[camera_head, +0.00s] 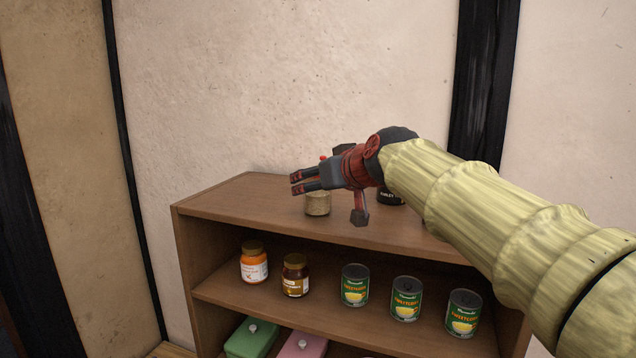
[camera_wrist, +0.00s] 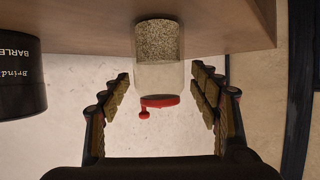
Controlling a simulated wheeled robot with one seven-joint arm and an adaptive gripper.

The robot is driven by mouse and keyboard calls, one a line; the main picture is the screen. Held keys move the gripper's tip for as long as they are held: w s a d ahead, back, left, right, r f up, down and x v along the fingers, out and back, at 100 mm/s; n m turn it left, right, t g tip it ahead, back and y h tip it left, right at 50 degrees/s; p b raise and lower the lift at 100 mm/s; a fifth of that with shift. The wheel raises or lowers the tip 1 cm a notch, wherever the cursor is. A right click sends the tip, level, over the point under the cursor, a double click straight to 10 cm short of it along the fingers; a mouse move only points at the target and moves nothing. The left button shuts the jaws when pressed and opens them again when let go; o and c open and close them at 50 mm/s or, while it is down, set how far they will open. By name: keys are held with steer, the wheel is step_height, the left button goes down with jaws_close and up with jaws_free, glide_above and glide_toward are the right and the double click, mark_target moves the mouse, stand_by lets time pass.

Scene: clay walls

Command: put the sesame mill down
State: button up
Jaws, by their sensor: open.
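The sesame mill (camera_head: 318,204) stands upright on the top board of the wooden shelf (camera_head: 240,200). My gripper hides its middle in the head view. In the wrist view, where the scene appears upside down, the mill (camera_wrist: 160,45) shows speckled contents, a clear upper part and a red crank. My gripper (camera_head: 296,182) is open at the mill's upper part. In the wrist view the fingers of my gripper (camera_wrist: 161,77) lie on either side of the mill, with gaps between them and it.
A black barley container (camera_head: 391,197) stands on the top board, partly behind my arm; it also shows in the wrist view (camera_wrist: 20,88). Two jars (camera_head: 254,266) and several sweetcorn cans (camera_head: 355,286) stand on the board below. Green and pink lidded boxes (camera_head: 252,338) are lower. The top board's left end is clear.

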steer(key=shift+r, duration=0.1)
steer(key=shift+s+d+r, duration=0.1)
steer(key=shift+s+r, duration=0.05)
steer(key=shift+s, duration=0.05)
steer(key=b+v, duration=0.2)
steer(key=v, duration=0.9)
steer(key=shift+s, duration=0.25)
steer(key=shift+d, duration=0.15)
